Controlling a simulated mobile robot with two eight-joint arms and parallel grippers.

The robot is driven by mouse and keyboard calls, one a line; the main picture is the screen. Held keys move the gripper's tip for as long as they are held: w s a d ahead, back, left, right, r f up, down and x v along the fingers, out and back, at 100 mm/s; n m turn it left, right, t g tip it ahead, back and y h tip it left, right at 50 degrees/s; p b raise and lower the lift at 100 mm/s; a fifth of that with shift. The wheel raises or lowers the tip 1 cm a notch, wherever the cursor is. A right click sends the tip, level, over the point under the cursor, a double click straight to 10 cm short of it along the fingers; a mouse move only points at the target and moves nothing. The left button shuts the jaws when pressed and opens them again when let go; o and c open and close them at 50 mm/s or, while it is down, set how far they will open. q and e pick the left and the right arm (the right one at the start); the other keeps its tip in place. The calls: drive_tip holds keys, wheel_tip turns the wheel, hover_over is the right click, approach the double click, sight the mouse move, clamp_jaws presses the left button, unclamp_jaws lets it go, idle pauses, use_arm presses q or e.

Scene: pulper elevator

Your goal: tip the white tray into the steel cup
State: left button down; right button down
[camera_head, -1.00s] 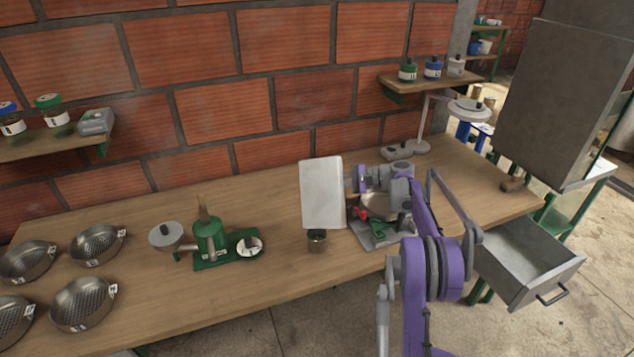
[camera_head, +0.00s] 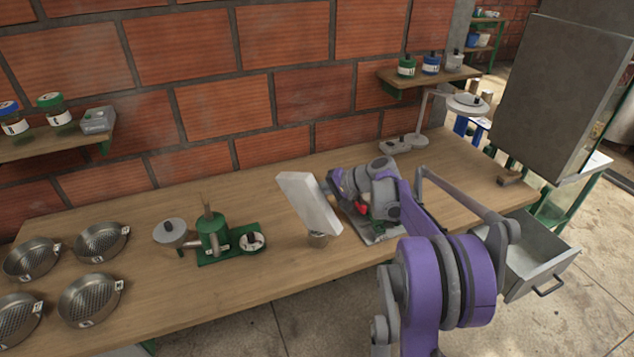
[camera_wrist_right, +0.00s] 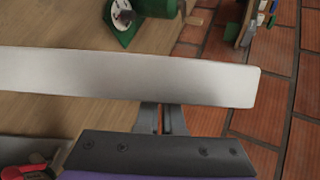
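The white tray (camera_head: 309,203) is held tilted over the steel cup (camera_head: 318,240) in the head view. The cup stands upright on the table, and the tray's lower end hides its top. My right gripper (camera_head: 334,185) is at the tray's right side. In the right wrist view the tray (camera_wrist_right: 120,78) spans the picture, and the two gripper fingers (camera_wrist_right: 160,118) meet its edge close together. The tray's inner face and any contents cannot be seen clearly. My left gripper is in neither view.
A green grinder (camera_head: 212,235) stands left of the cup. Several perforated metal pans (camera_head: 90,298) are at the table's left end. A grey machine (camera_head: 375,232) is behind and under my right arm. An open metal drawer (camera_head: 540,255) is at right. Table between grinder and cup is clear.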

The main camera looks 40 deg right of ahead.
drive_tip(key=s+a+f+n+t+h+b, duration=0.3)
drive_tip(key=a+f+n+h+b, duration=0.6)
drive_tip(key=f, duration=0.3)
drive_tip(key=shift+s+a+f+t+b, duration=0.25)
drive_tip(key=shift+a+b, duration=0.2)
drive_tip(key=shift+a, duration=0.35)
